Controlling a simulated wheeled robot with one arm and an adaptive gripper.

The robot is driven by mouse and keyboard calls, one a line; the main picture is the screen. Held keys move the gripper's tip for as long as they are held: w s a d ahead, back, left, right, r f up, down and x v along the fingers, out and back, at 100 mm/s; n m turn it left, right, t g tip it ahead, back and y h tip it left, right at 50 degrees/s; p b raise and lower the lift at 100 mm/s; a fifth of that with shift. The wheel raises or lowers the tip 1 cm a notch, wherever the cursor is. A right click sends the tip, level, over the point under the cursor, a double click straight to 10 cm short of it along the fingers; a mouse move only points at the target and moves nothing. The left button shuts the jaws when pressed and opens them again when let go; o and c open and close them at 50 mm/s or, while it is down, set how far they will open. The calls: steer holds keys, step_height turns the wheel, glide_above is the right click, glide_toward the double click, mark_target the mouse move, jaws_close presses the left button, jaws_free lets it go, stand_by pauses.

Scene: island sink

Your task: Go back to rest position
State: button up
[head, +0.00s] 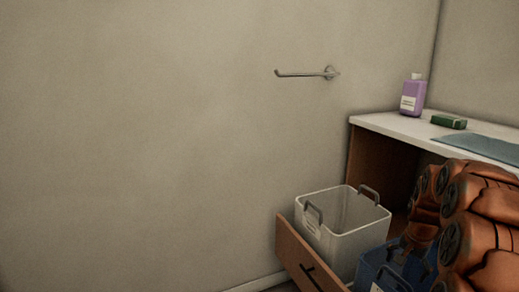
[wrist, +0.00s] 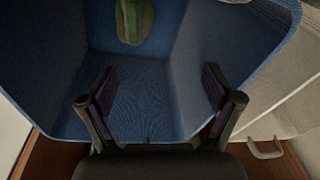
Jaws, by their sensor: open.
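My gripper (wrist: 160,74) is open and empty in the wrist view. Its two dark fingers are spread wide over the inside of a blue bin (wrist: 190,60). A green object (wrist: 134,22) lies in the blue bin, past the fingertips and apart from them. In the head view the blue bin (head: 368,270) is at the bottom right, partly hidden by my orange arm. The gripper itself cannot be made out there.
A white bin (head: 340,238) with grey handles stands beside the blue one in an open wooden drawer (head: 300,258). Above is a white counter (head: 385,123) with a purple bottle (head: 412,98), a green box (head: 448,121) and a blue cloth (head: 480,146). A towel bar (head: 305,73) is on the wall.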

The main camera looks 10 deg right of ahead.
steer(key=a+r+p, duration=0.2)
steer(key=a+r, duration=0.1)
steer(key=s+a+r+n+p, duration=0.1)
steer(key=a+r, duration=0.1)
steer(key=r, duration=0.1)
steer(key=s+a+r+n+p, duration=0.1)
steer(key=a+r+p, duration=0.1)
steer(key=a+r, duration=0.1)
steer(key=shift+s+a+r+p, duration=0.25)
steer(key=shift+a+r+p, duration=0.1)
steer(key=shift+r, duration=0.15)
steer(key=s+a+r+n+g+y+p, duration=0.1)
steer(key=s+a+r+n+p, duration=0.1)
steer(key=s+a+r+p, duration=0.3)
steer(key=s+a+r+n+p, duration=0.25)
steer(key=a+r+p, duration=0.25)
steer(key=a+r, duration=0.25)
steer(key=s+a+r+n+p, duration=0.1)
steer(key=s+a+r+p, duration=0.2)
steer(key=s+r+p, duration=0.2)
steer(key=s+a+r+n+g+p, duration=0.1)
steer(key=s+a+r+p, duration=0.3)
steer(key=s, duration=0.5)
steer(key=s+a+r+n+g+p, duration=0.1)
steer(key=s+a+r+n+p, duration=0.2)
steer(key=s+r+p, duration=0.3)
steer(key=shift+s+a+r, duration=0.15)
steer(key=shift+s+r, duration=0.25)
steer(key=shift+s, duration=0.35)
